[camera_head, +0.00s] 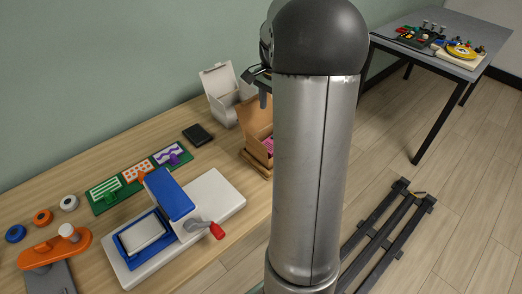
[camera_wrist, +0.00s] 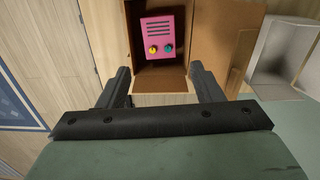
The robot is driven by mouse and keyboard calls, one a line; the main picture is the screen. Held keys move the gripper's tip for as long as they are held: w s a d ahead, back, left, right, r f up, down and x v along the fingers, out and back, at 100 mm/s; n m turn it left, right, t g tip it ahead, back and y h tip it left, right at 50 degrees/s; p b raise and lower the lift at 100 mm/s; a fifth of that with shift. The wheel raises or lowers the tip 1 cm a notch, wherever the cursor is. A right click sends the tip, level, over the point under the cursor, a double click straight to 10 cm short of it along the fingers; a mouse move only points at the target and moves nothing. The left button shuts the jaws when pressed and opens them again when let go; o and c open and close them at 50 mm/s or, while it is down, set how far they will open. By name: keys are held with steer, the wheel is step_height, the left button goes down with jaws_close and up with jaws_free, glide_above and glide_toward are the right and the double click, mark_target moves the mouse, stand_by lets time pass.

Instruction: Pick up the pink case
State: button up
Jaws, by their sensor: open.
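The pink case (camera_wrist: 161,38) lies inside an open cardboard box (camera_wrist: 208,36) in the wrist view. It has dark slots, a yellow knob and a teal knob. In the head view only a small pink part of the case (camera_head: 267,145) shows inside the cardboard box (camera_head: 258,118); my arm hides the rest. My gripper (camera_wrist: 161,87) is open and empty, with its two fingers apart on either side of the box's near flap. The case appears beyond the fingertips, not between them. In the head view part of my gripper (camera_head: 262,88) shows above the box.
A white open box (camera_head: 222,92) stands beside the cardboard box, also seen in the wrist view (camera_wrist: 284,50). A black flat item (camera_head: 198,135), a green board (camera_head: 112,193) and a blue-white press with a red-tipped handle (camera_head: 175,220) are on the wooden table. A grey table (camera_head: 455,25) stands far right.

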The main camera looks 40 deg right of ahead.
step_height(320, 180, down, 10)
steer(key=shift+d, duration=0.15)
steer(key=shift+d+f, duration=0.2)
steer(key=shift+f, duration=1.1)
steer(key=shift+d+f, duration=0.15)
steer(key=shift+f, duration=1.15)
steer(key=c, duration=0.7)
